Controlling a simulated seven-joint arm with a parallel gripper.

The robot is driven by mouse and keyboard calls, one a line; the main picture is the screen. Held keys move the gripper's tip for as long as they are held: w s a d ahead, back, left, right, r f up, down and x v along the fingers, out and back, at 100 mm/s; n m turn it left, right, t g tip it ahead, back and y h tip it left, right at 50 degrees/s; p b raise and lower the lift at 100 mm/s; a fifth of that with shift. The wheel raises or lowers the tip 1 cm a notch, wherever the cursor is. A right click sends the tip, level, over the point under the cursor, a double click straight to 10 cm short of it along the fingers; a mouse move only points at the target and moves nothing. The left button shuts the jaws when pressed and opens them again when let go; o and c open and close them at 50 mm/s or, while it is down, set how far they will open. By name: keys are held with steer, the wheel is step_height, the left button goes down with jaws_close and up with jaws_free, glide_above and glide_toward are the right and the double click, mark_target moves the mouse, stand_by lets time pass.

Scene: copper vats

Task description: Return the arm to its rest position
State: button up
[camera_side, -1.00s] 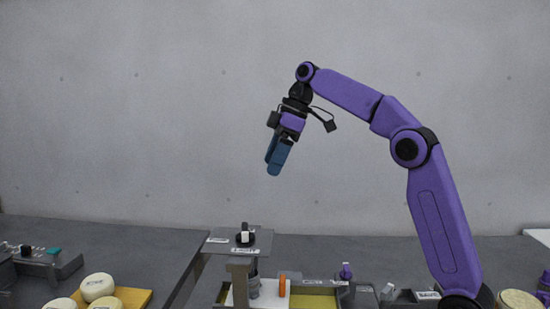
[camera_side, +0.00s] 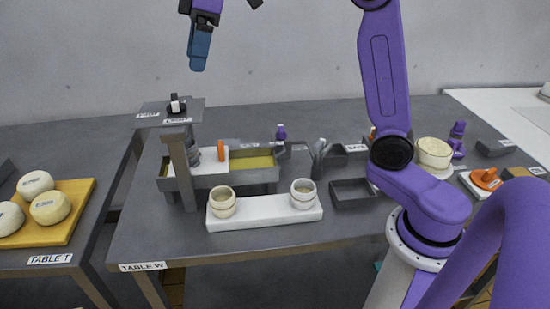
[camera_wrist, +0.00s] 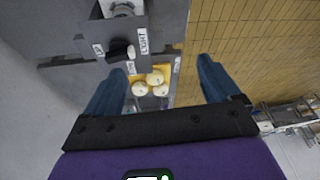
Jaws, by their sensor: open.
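My gripper (camera_side: 198,50) hangs in the air at the upper left of the side view, above and slightly right of the raised grey stand. Its blue fingers point down and hold nothing. In the wrist view my gripper (camera_wrist: 160,70) shows two blue fingers spread wide apart with an empty gap. Far below that gap lie pale round pieces (camera_wrist: 153,78) on a yellow board. The upper part of my wrist is cut off by the top edge of the side view.
The grey stand (camera_side: 190,112) bears a small black-and-white item. Table W (camera_side: 255,245) carries a white block (camera_side: 265,217) with two cups, a grey-walled tray (camera_side: 235,183), a dark bin (camera_side: 352,194) and a cream pot (camera_side: 434,153). A yellow board (camera_side: 70,218) lies on the left table. Air around the gripper looks free.

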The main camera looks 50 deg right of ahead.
steer(key=s+d+f+h, duration=0.1)
steer(key=s+d+f, duration=0.1)
steer(key=s+f, duration=0.5)
steer(key=s+d+f+n+h, duration=0.1)
steer(key=s+f, duration=0.5)
steer(key=s, duration=0.8)
steer(key=s+d+f+g+h, duration=0.1)
steer(key=s+d+f, duration=0.2)
steer(key=s+f, duration=0.4)
steer(key=s, duration=0.4)
steer(key=shift+f+n, duration=0.3)
steer(key=shift+n, duration=0.1)
steer(key=shift+s, duration=0.1)
